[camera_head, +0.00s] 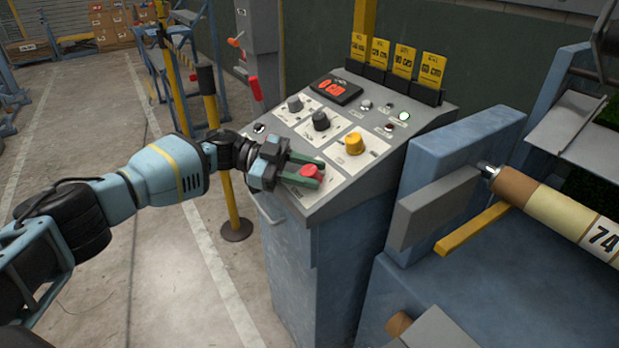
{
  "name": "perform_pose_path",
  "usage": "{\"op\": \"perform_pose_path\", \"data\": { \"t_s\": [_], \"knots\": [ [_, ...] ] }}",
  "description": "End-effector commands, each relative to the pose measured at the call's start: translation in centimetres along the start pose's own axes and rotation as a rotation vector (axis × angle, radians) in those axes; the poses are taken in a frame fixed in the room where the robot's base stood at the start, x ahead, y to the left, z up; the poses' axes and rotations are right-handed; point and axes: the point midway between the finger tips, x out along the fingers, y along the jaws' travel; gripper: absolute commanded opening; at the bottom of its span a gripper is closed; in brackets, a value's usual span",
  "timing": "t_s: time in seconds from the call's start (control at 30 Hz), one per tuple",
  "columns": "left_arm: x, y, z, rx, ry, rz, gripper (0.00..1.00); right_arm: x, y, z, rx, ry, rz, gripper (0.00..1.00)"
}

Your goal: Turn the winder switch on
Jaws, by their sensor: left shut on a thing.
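A sloped grey control panel (384,168) stands on a blue cabinet in the middle of the view. It bears a red knob (309,171) at its lower left, a yellow knob (354,143), a black knob (320,120) and a grey knob (295,103). I cannot read which one is labelled for the winder. My left gripper (317,174) reaches in from the left and is shut on the red knob, with one green finger on each side. The fingers hide part of the knob and its label. My right gripper is not in view.
A roller marked 74 (560,212) and blue machine frame stand close on the right. A yellow post (216,150) stands behind my left arm.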

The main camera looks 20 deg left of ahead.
Motion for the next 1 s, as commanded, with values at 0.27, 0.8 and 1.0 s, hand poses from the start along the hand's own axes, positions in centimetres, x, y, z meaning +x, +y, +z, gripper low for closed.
{"op": "perform_pose_path", "data": {
  "t_s": [0.27,0.8,1.0],
  "knots": [
    [0.06,0.02,0.1,0.018,0.0,0.051,0.11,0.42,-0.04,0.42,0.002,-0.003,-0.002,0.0],
    [0.1,0.04,0.01,0.02,0.001,0.056,0.52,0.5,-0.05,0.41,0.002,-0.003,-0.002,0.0],
    [0.07,0.03,0.0,0.019,0.001,0.055,0.55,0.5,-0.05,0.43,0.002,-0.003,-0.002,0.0]
  ]
}}
